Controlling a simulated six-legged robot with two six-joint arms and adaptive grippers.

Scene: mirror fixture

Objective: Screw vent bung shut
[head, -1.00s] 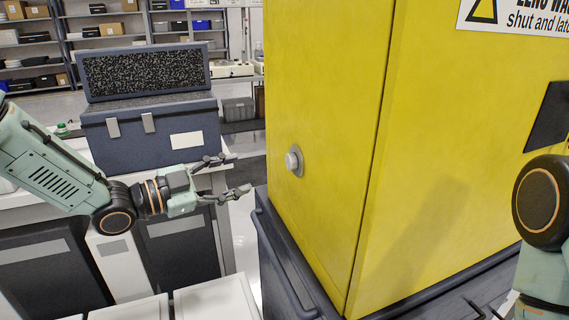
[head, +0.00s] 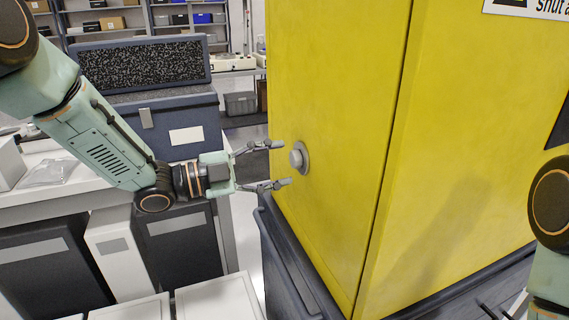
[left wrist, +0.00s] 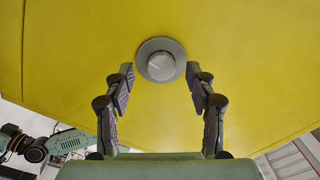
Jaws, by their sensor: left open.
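The vent bung (head: 297,158) is a small grey round knob on a grey ring, set in the left side face of the yellow cabinet (head: 330,70). In the left wrist view the bung (left wrist: 161,66) sits ahead of the fingertips, near the middle between them, with a pale line across its face. My left gripper (head: 280,164) is open and empty, its fingers pointing at the bung. The tips are close to it and do not appear to touch it. The left gripper also shows in the left wrist view (left wrist: 160,82). My right gripper is not in view.
The cabinet stands in a dark tray (head: 290,262). A dark blue case (head: 165,125) with a foam-lined open lid stands on the bench (head: 70,198) behind my left arm. White boxes (head: 215,298) lie low in front. Shelves stand at the back.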

